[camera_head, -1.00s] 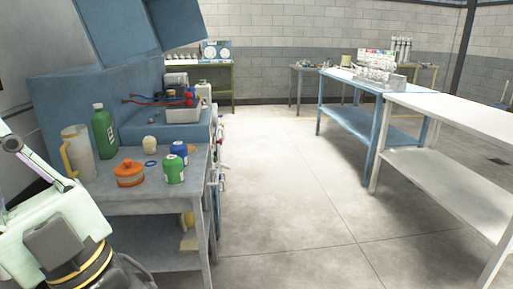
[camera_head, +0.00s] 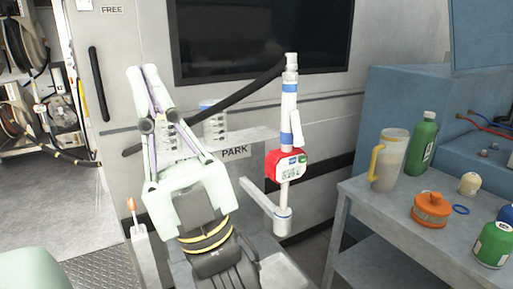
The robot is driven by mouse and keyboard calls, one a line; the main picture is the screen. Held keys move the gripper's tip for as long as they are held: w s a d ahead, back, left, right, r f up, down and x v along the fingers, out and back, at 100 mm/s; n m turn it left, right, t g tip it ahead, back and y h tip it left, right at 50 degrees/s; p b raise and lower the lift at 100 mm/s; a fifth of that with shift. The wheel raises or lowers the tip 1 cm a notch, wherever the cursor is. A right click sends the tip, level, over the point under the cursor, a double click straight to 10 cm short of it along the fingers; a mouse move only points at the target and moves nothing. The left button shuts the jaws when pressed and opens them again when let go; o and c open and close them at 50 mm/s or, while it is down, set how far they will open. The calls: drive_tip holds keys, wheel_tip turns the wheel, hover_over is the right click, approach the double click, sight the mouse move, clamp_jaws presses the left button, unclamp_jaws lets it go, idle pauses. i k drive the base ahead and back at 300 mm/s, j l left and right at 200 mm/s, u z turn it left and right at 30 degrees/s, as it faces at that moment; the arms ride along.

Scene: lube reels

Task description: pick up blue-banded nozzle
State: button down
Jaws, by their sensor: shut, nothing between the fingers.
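The blue-banded nozzle (camera_head: 289,103) stands upright right of centre, a white tube with blue bands. Below it is a red meter handle (camera_head: 286,165) with a small display. Its lower end sits in a grey cup-like holder (camera_head: 283,222) on a bracket arm. A black hose passes behind the nozzle's top. My gripper (camera_head: 143,72) is to the left, pale green with its fingers pointing up, and shut and empty. It is apart from the nozzle in the picture.
A grey bench (camera_head: 405,225) at the right carries a clear jug (camera_head: 389,165), a green bottle (camera_head: 422,145), an orange pot (camera_head: 431,210) and other containers. A grey panel wall with a dark window (camera_head: 230,40) stands behind. Hose reels (camera_head: 25,50) are at the far left.

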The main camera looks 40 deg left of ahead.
sight(295, 170)
drive_tip(key=i+l+u, duration=0.1)
drive_tip(key=u, duration=0.3)
drive_tip(key=i+l+u, duration=0.2)
drive_tip(key=u, duration=0.25)
drive_tip(key=i+l+u, duration=0.25)
drive_tip(key=u, duration=0.15)
